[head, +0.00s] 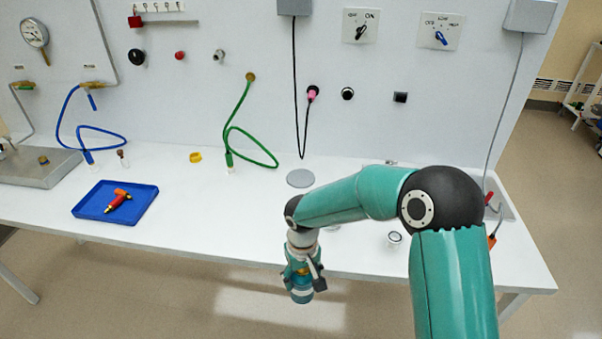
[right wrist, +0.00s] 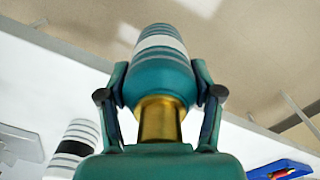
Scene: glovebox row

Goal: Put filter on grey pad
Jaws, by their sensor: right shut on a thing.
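The filter (right wrist: 162,75), a teal cylinder with pale bands and a brass neck, is in my right gripper (right wrist: 160,108). The fingers close on it from both sides in the right wrist view. In the head view my right gripper (head: 302,268) hangs with the filter (head: 302,294) below it, over the front edge of the bench, clear of the top. The round grey pad (head: 300,178) lies flat and bare on the bench near the back wall, behind the gripper. My left gripper does not show.
A blue tray (head: 82,208) with a red and orange tool (head: 118,200) is at the left. A yellow ring (head: 195,157) and a green hose (head: 228,140) are left of the pad. A banded cylinder (right wrist: 72,148) stands on the bench (head: 240,215). Free bench surface lies before the pad.

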